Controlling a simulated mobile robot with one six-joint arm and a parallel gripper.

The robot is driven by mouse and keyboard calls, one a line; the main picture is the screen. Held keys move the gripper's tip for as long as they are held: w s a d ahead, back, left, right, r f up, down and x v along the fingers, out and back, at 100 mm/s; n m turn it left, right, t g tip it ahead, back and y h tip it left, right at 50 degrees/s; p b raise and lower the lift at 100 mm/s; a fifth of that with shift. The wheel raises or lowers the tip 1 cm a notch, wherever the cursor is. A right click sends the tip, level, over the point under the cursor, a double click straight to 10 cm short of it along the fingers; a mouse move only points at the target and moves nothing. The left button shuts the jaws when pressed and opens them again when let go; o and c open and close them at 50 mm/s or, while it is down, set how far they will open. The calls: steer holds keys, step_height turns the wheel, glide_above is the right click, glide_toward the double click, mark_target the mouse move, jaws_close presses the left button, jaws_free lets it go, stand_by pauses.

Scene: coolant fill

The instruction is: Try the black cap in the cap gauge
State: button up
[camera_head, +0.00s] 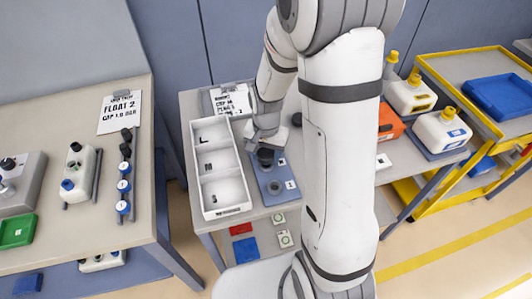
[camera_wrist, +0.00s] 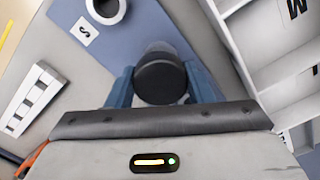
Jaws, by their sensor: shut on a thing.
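The black cap (camera_wrist: 160,78) is held between the blue fingers of my gripper (camera_wrist: 161,88) in the wrist view. In the head view the cap (camera_head: 266,156) is at the far end of the blue cap gauge (camera_head: 262,181), below my gripper (camera_head: 266,142). The gauge also shows in the wrist view (camera_wrist: 125,40), with a ring-shaped post with a dark hole (camera_wrist: 105,9) beside an S label. A pale rim shows just behind the cap; I cannot tell whether the cap touches the gauge or is above it.
A white tray (camera_head: 194,172) with three compartments stands left of the gauge. A clipboard (camera_head: 231,99) lies behind. My arm hides part of the bench. Orange and white canisters (camera_head: 410,95) stand to the right. The left bench (camera_head: 150,190) holds a card, float parts and a green tray.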

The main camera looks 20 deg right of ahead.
mark_target(266, 153)
steer(key=shift+f+b, duration=0.55)
stand_by(0.6)
steer(key=o, duration=1.1)
steer(key=shift+r, duration=3.9)
